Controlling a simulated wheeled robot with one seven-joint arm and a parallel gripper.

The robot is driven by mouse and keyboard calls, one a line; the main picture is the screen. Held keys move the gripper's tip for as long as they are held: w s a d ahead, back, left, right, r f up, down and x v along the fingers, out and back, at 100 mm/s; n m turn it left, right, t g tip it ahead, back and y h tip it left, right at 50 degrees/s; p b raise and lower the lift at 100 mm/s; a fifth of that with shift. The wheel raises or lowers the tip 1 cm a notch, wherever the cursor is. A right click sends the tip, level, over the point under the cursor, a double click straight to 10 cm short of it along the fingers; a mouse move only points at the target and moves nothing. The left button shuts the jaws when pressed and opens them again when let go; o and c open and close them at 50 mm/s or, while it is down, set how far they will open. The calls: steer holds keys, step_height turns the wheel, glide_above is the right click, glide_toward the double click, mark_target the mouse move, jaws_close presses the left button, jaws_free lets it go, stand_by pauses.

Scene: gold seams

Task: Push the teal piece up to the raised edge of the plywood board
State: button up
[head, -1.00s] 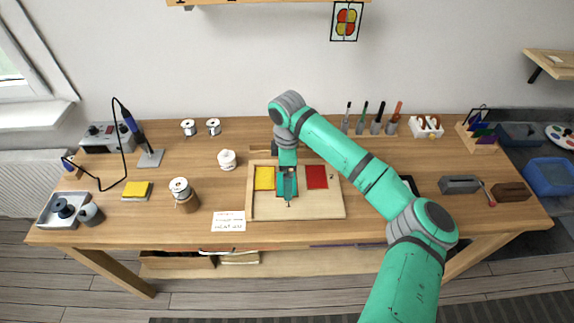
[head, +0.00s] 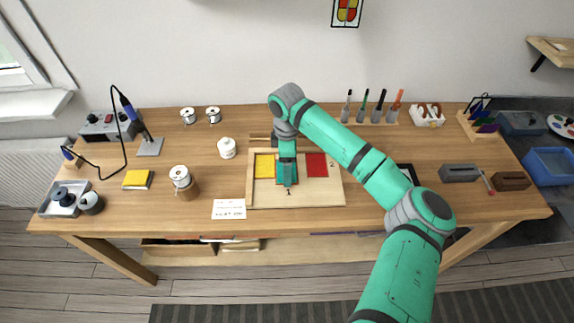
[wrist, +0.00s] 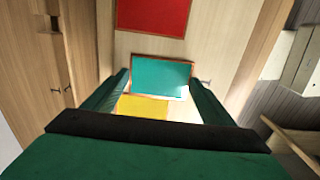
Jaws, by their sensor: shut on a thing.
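The teal piece (wrist: 160,76) is a flat rectangle with a thin copper-brown border, seen in the wrist view. It lies on the plywood board (head: 320,195) between my gripper's (wrist: 160,82) two fingers, which are shut on it from its sides. In the head view my gripper (head: 287,181) is low over the board, and its teal body hides or blends with the piece. The raised edge (wrist: 106,35) runs along the left in the wrist view, with bare wood between it and the piece.
A yellow piece (head: 264,166) and a red piece (head: 316,165) lie on either side of my gripper. A white jar (head: 227,149) and a paper card (head: 229,209) are left of the board. Its front is bare.

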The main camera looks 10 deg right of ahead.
steer(key=shift+w+d, duration=0.1)
steer(key=shift+w, duration=0.6)
steer(key=shift+w+d+r, duration=0.15)
steer(key=shift+w+d, duration=0.05)
steer(key=shift+w, duration=0.25)
steer(key=o, duration=1)
steer(key=shift+o, duration=0.2)
steer(key=shift+w+r, duration=0.15)
steer(key=shift+r, duration=0.25)
steer(key=shift+o, duration=0.5)
step_height(320, 180, up, 10)
steer(key=shift+s, duration=0.45)
steer(key=shift+a+f, duration=0.1)
